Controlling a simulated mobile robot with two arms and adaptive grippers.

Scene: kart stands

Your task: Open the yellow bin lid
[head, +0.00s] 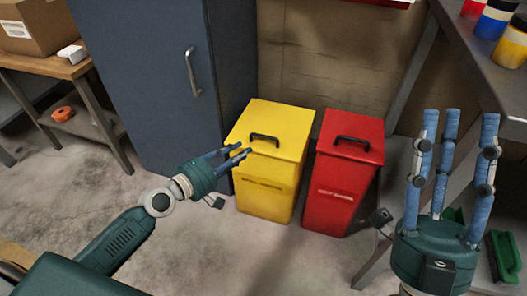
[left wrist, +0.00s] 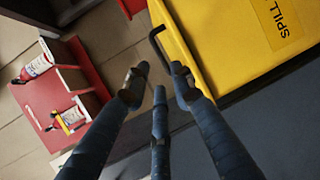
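The yellow bin (head: 268,190) stands on the floor between a blue-grey cabinet and a red bin. Its yellow lid (head: 280,120) is down and has a black handle (head: 265,138) on top. My left gripper (head: 240,153) is at the bin's left side, close to the lid, with its fingers pointing toward the handle. In the left wrist view the handle (left wrist: 158,40) is just beyond the fingertips (left wrist: 158,75), which are spread and hold nothing. Whether a finger touches the handle is unclear. My right gripper (head: 452,120) is open and empty, fingers up, at the right.
The red bin (head: 345,165) stands close beside the yellow one. The blue-grey cabinet (head: 150,70) is at its left. A workbench with paint jars (head: 495,20) is at the right. A wooden table (head: 50,65) holds a cardboard box (head: 45,22). Floor in front is clear.

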